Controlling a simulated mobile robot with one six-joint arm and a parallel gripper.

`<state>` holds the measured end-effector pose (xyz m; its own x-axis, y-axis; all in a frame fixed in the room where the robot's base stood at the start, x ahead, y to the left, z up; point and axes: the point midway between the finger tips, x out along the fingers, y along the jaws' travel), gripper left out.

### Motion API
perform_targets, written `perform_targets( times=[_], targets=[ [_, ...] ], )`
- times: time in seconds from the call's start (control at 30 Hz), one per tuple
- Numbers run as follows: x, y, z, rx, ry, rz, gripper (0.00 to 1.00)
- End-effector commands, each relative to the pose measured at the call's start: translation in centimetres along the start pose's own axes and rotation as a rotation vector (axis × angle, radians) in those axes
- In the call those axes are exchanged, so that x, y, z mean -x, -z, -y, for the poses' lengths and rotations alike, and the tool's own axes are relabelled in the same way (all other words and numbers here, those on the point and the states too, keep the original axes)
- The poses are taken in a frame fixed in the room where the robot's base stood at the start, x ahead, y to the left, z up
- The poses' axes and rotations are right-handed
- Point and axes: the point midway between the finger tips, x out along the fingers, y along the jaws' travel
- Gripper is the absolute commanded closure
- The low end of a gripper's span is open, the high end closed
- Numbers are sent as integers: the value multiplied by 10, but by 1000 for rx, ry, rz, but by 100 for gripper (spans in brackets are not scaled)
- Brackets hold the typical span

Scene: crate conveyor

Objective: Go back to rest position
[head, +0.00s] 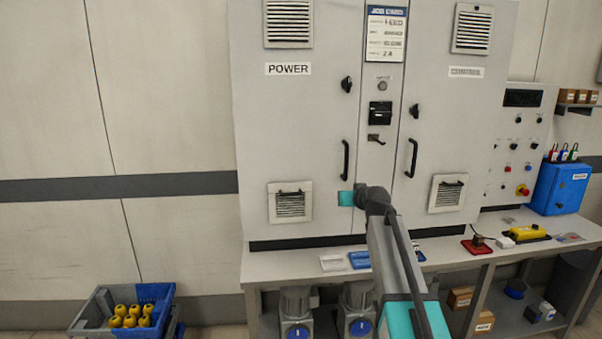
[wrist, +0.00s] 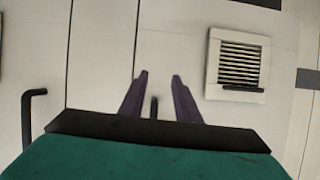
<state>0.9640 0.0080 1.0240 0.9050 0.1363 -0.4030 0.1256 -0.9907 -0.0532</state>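My arm reaches forward from the lower right of the head view, over the bench and up before a grey two-door cabinet (head: 320,150). The gripper's fingers are hidden behind the arm in the head view. In the wrist view my gripper (wrist: 159,77) shows two dark fingers apart, with nothing held between them. A dark door handle (wrist: 154,106) shows between and behind the fingers; I cannot tell how far off it is. Both cabinet doors look shut.
A bench (head: 450,262) runs below the cabinet, with a red-based device (head: 477,245), a yellow device (head: 527,233) and a blue box (head: 560,187) on it. A crate (head: 100,315) with yellow items stands at lower left. The wall left of the cabinet is clear.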

Motion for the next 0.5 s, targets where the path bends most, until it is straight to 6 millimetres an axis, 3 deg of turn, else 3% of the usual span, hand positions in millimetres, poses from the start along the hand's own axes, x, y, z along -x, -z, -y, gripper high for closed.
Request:
perform_targets(
  times=[0.03, 0.3, 0.5],
  targets=[
    [-7, -22, 0, -2, 1, 28, 70],
    [-34, -130, 1, -11, 4, 166, 70],
    [-45, -209, 2, -18, 6, 269, 70]
  ],
)
